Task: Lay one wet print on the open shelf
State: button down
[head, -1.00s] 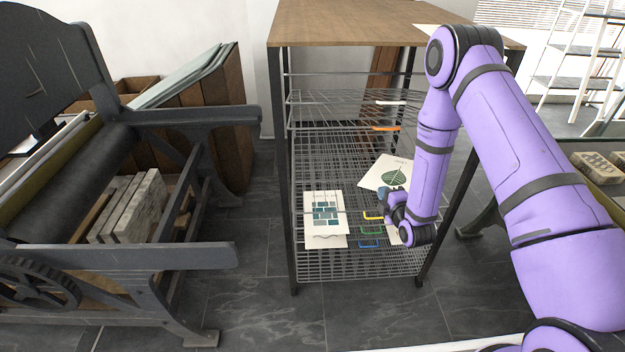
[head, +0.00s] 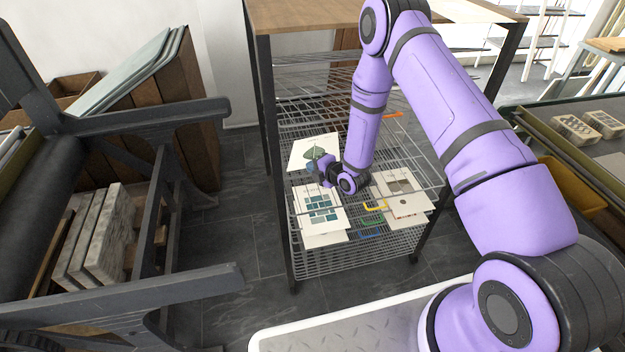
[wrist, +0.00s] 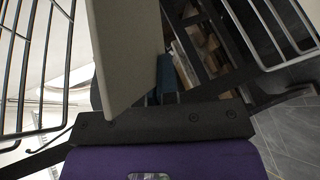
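My gripper (head: 322,172) is at the front of the wire drying rack (head: 292,262), shut on the near edge of a white print with a dark green round motif (head: 300,150). The held print also shows in the wrist view (wrist: 128,45), rising past a blue fingertip (wrist: 165,75). It sits over the rack's left part, above and behind a print with teal blocks (head: 318,232). A print with a grey-brown motif (head: 408,205) lies at the right on the wire shelves. I cannot tell whether the held print touches wire.
Yellow (head: 375,207), green, blue and orange tabs mark the shelf fronts. A wooden top (head: 340,14) covers the rack. A dark press (head: 150,290) stands at the left, with stone slabs inside. Grey floor lies between press and rack.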

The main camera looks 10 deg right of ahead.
jog(key=shift+f, duration=4.6)
jog(key=c, duration=1.5)
grip_release()
jog(key=shift+c, duration=0.2)
jog(key=shift+s, duration=0.1)
jog(key=v, duration=0.8)
